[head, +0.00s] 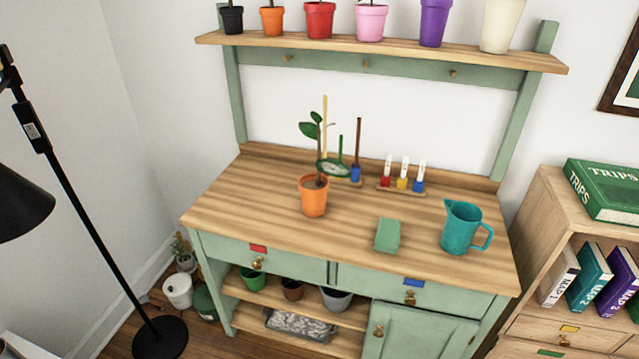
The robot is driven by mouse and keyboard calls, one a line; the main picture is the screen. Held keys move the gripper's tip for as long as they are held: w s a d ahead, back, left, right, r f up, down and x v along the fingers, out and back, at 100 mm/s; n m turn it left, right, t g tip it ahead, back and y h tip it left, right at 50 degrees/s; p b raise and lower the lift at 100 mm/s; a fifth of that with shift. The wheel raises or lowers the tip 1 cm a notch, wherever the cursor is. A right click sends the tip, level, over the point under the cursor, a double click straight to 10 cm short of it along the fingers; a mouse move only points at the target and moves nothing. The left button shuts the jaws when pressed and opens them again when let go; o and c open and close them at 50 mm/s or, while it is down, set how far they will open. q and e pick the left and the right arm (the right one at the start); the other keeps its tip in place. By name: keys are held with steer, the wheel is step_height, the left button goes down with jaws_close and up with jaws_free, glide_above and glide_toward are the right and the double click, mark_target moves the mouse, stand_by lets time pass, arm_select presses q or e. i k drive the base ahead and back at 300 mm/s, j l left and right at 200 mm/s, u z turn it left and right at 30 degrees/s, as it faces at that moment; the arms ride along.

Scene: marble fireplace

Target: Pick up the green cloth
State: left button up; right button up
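The green cloth (387,235) is a small folded rectangle lying on the wooden bench top (255,208), close to its front edge. It lies to the left of a teal watering pitcher (461,228), with a gap between them. Neither of my grippers shows in the head view.
An orange pot with a leafy plant (313,195) stands left of the cloth. Small red, yellow and blue bottles (403,174) stand at the back. A shelf (380,50) with several pots hangs above. A black floor lamp (60,180) stands left; a wooden bookcase (545,215) stands right.

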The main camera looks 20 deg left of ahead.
mark_target(387, 238)
steer(key=i+j, duration=0.5)
steer(key=j, duration=0.15)
steer(key=i+j, duration=0.5)
steer(key=j, duration=0.1)
